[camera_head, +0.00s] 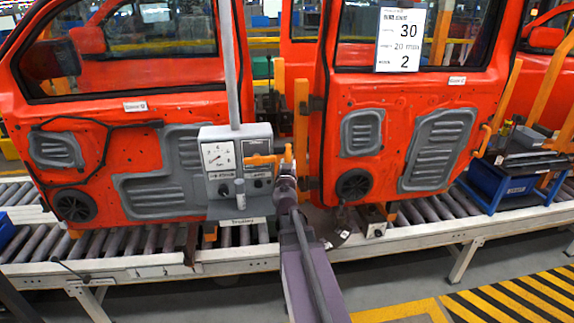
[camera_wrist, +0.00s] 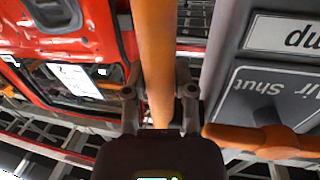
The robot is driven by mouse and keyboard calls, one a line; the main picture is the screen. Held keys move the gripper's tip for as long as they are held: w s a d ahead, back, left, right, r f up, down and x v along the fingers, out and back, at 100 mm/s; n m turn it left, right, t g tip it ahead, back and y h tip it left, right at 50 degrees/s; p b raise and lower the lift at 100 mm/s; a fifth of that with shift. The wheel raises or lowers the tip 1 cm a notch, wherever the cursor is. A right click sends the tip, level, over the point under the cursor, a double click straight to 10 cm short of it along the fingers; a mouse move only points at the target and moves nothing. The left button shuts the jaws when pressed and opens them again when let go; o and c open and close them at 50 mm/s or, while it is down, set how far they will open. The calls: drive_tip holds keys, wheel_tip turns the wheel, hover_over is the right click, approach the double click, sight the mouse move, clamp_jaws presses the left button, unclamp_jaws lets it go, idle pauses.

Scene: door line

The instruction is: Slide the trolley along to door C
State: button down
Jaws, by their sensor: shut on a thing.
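The trolley (camera_head: 238,150) is a grey panel box with a dial, knobs, an orange lever and a tall grey pole. A small plate (camera_head: 240,221) sits below it. It stands in front of the left orange-red door (camera_head: 100,150), near that door's right edge. My gripper (camera_head: 287,172) is at the box's right side. In the wrist view it is shut on an upright orange bar (camera_wrist: 154,60), with the box and lever (camera_wrist: 265,140) just to the right. Another door (camera_head: 400,130) stands to the right. Both doors carry small white labels, too small to read surely.
A roller conveyor (camera_head: 230,262) runs along below the doors. A white sheet (camera_head: 400,40) hangs on the right door's window. A blue-framed stand (camera_head: 510,180) with trays is at the far right. Yellow-black floor stripes (camera_head: 520,297) lie at front right.

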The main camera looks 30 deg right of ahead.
drive_tip(key=shift+w, duration=0.1)
drive_tip(key=shift+c, duration=2.2)
unclamp_jaws()
drive_tip(key=shift+a, duration=0.15)
